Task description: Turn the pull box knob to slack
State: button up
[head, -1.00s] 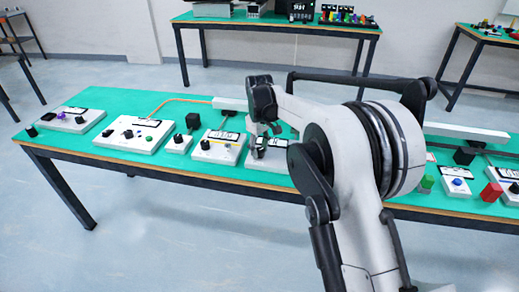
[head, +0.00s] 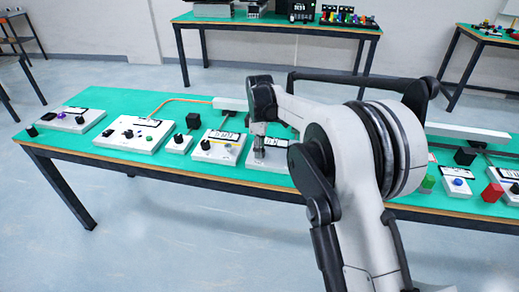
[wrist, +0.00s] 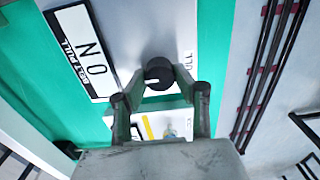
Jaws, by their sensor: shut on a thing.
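The pull box (wrist: 125,25) is a white box with a black-framed card reading "ON" and small "PULL" lettering; its text appears rotated in the wrist view. Its knob (wrist: 158,73) is round and black with a white pointer mark facing the lower left of the wrist view. My gripper (wrist: 159,76) is shut on the knob, one finger on each side. In the head view my gripper (head: 258,150) points down at the white box (head: 275,163); the knob is hidden there by the fingers and arm.
Other white control boxes stand left on the green table (head: 75,145), including a yellow-marked box (head: 218,148) close by.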

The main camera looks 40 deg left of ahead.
dwell(0.3)
jog(key=o, duration=1.1)
jog(key=shift+o, duration=0.2)
jog(key=shift+r, duration=0.1)
notch_tip(320, 180, up, 12)
